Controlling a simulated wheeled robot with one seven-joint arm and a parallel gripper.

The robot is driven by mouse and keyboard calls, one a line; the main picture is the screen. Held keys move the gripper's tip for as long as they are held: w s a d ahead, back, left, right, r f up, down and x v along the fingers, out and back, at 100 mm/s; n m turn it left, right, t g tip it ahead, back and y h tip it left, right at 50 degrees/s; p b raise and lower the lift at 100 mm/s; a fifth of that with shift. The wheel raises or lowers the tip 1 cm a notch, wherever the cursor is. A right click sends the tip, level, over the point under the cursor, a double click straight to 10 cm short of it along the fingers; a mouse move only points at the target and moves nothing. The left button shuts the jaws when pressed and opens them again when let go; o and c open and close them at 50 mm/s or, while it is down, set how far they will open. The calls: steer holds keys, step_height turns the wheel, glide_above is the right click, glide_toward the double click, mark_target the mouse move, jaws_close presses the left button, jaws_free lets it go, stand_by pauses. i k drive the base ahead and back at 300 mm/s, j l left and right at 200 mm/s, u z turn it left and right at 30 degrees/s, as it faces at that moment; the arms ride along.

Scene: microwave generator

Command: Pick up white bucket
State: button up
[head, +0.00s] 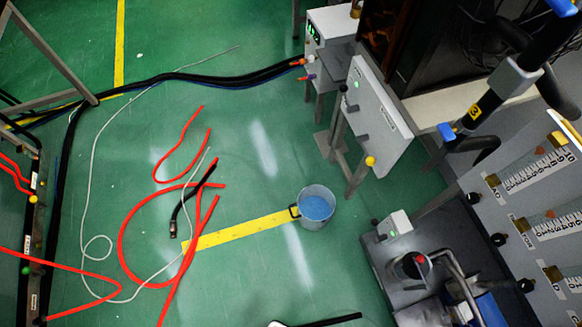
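The white bucket (303,219) looks pale grey and stands upright on the green floor, right of the picture's centre in the head view. Its open top shows something blue inside, which could be liquid or the lining. A small dark piece, perhaps its handle grip, shows at its left rim, over the end of a yellow floor stripe. Nothing is gripping the bucket. I cannot make out my gripper in this view.
Red hoses (121,240), a thin pale cable and a black hose lie left of the bucket. A grey machine (398,226) stands close on its right, and a panel on legs (373,125) above right. A dark, unclear piece (335,321) cuts the bottom edge. Floor below the bucket is clear.

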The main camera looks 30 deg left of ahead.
mark_target(315, 204)
steer(key=k+u, duration=0.25)
steer(key=j+u, duration=0.15)
steer(key=u, duration=0.15)
steer(key=i+u, duration=0.4)
steer(key=i, duration=0.3)
steer(key=i+l+u, duration=0.2)
steer(key=i+u, duration=0.25)
steer(key=i, duration=0.2)
